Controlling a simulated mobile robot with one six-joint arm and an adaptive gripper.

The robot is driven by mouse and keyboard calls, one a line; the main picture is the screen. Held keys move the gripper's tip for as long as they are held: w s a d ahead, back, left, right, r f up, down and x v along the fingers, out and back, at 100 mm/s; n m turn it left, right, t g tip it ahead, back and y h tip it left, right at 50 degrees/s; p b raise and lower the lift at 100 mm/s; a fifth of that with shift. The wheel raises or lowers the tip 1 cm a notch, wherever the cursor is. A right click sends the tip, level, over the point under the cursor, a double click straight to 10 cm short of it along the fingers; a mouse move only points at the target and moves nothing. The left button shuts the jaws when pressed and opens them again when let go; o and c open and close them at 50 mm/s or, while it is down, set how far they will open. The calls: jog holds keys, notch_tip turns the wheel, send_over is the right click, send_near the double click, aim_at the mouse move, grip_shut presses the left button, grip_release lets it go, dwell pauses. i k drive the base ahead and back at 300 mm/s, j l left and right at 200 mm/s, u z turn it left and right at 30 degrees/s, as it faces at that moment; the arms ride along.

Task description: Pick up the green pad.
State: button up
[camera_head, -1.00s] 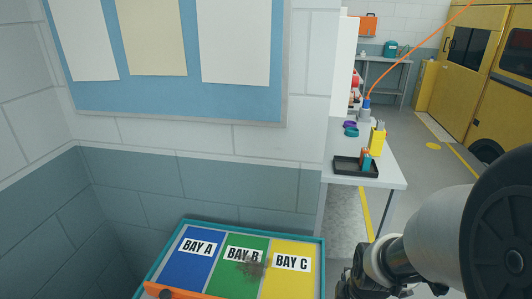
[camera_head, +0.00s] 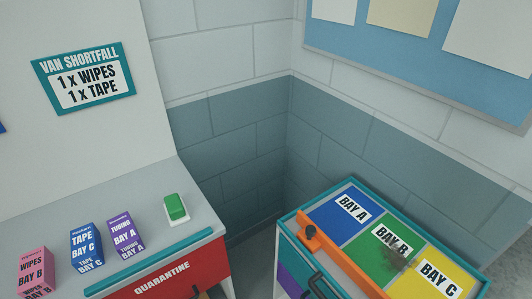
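A small green pad (camera_head: 175,207) with a white edge lies on the grey counter (camera_head: 190,228), near its right end and clear of the boxes to its left. My gripper is not in view, so I cannot tell how it stands relative to the pad.
A red quarantine bin (camera_head: 160,281) is below the counter's front. A teal-rimmed cart (camera_head: 287,218) with blue, green and yellow bay panels stands right; a dark smudge covers part of its green panel.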

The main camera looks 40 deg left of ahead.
aim_at(177, 214)
jog(key=u, duration=2.4)
jog(key=i+l, duration=0.1)
jog(key=i, duration=0.55)
jog(key=i+l, duration=0.1)
jog(key=i, duration=0.55)
jog(key=j+u, duration=0.05)
